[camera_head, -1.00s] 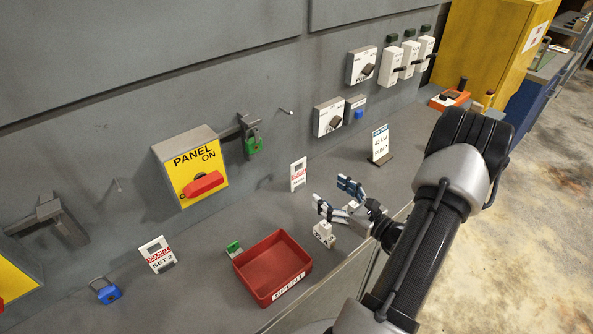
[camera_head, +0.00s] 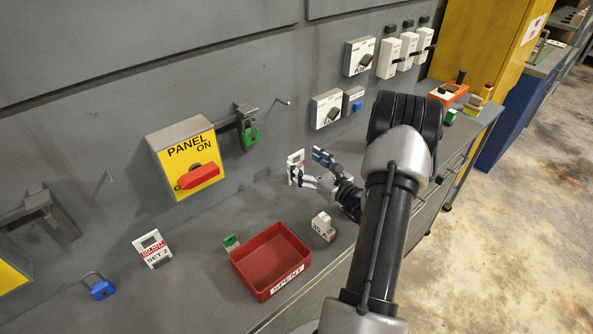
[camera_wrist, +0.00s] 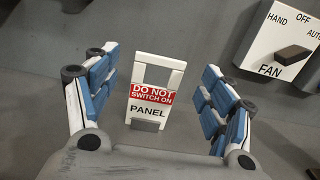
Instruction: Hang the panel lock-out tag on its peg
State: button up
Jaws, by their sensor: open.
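The panel lock-out tag (camera_wrist: 159,93) is a white tag with a red "DO NOT SWITCH ON" band and the word PANEL. It stands upright, and in the wrist view it is between my open fingers, apart from both. In the head view the tag (camera_head: 294,167) is partly hidden behind my gripper (camera_head: 311,171). My gripper (camera_wrist: 157,108) is open and empty. A thin peg (camera_head: 285,102) sticks out of the wall right of the yellow PANEL box (camera_head: 188,162); another peg (camera_head: 109,175) is left of the box. A green padlock (camera_head: 250,137) hangs on the bracket beside the box.
A red SPENT tray (camera_head: 271,262) stands on the bench, with a small white block (camera_head: 323,226) to its right and a green piece (camera_head: 231,242) behind it. A SET 2 tag (camera_head: 152,249) and a blue padlock (camera_head: 101,288) are at left. A FAN switch (camera_wrist: 283,50) is on the wall.

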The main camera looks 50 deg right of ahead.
aim_at(296, 155)
jog(key=w, duration=0.2)
jog(key=w+b, duration=0.1)
jog(key=w, duration=0.1)
jog(key=shift+w+d+f, duration=0.1)
jog(key=shift+w+d, duration=0.05)
jog(key=shift+d, duration=0.05)
jog(key=shift+c, duration=0.4)
jog(key=c, duration=1)
